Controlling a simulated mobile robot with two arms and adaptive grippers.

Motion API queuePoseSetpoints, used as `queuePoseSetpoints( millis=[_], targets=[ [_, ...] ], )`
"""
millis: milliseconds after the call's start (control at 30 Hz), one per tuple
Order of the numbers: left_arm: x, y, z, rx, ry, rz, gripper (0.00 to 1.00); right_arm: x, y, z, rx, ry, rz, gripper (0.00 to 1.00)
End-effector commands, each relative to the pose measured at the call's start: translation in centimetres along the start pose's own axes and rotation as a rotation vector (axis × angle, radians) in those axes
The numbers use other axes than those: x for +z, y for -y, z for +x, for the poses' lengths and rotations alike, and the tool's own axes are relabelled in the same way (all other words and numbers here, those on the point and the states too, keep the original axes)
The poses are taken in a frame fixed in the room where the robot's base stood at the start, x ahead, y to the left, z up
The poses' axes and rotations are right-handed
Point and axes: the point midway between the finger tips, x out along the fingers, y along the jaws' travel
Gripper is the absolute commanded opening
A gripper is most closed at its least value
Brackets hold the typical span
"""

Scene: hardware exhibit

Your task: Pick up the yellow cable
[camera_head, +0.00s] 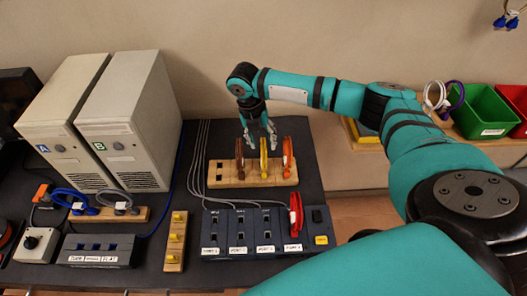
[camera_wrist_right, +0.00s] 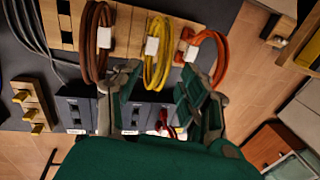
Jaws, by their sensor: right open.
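The yellow cable (camera_head: 264,160) is a coiled loop standing on a wooden rack (camera_head: 222,170), between a brown cable (camera_head: 239,160) and an orange cable (camera_head: 287,155). My right gripper (camera_head: 260,142) is open above and just behind the yellow cable, fingers pointing down. In the right wrist view the yellow cable (camera_wrist_right: 164,62), with a white tag (camera_wrist_right: 152,47), shows ahead of the gap between the open fingers (camera_wrist_right: 162,84). Nothing is held. I cannot tell whether a finger touches a cable. My left gripper is not in view.
Dark port boxes (camera_head: 238,232) with a red cable (camera_head: 296,213) stand in front of the rack. Two computer towers (camera_head: 130,125) stand at left. A wooden strip with yellow plugs (camera_head: 175,242) lies between. Green (camera_head: 487,112) and red bins are at right.

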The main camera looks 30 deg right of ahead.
Motion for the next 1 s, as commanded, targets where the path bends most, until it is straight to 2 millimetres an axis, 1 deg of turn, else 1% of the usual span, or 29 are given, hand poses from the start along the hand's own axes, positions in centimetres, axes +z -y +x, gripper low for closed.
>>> queuePoseSetpoints(
  millis=[33,100,200,433,467,767,1000],
  targets=[
    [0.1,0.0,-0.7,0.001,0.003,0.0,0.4,-0.1,0.1,0.5,-0.003,-0.002,0.0,0.43],
    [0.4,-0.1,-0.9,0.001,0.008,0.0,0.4,-0.1,0.0,1.4,-0.001,-0.001,0.001,0.43],
    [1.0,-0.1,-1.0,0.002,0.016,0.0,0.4,-0.1,0.0,2.2,-0.001,-0.001,0.0,0.43],
    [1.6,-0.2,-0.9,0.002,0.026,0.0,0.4,-0.1,0.0,2.5,0.0,0.001,-0.001,0.43],
    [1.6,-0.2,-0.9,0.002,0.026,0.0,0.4,-0.1,0.0,2.4,0.0,0.001,-0.001,0.4],
    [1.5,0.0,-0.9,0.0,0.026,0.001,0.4,0.0,0.0,2.4,0.0,0.001,-0.001,0.01],
    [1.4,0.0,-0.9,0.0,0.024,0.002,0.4,0.0,0.0,2.4,0.0,0.001,0.0,0.0]
  ],
)
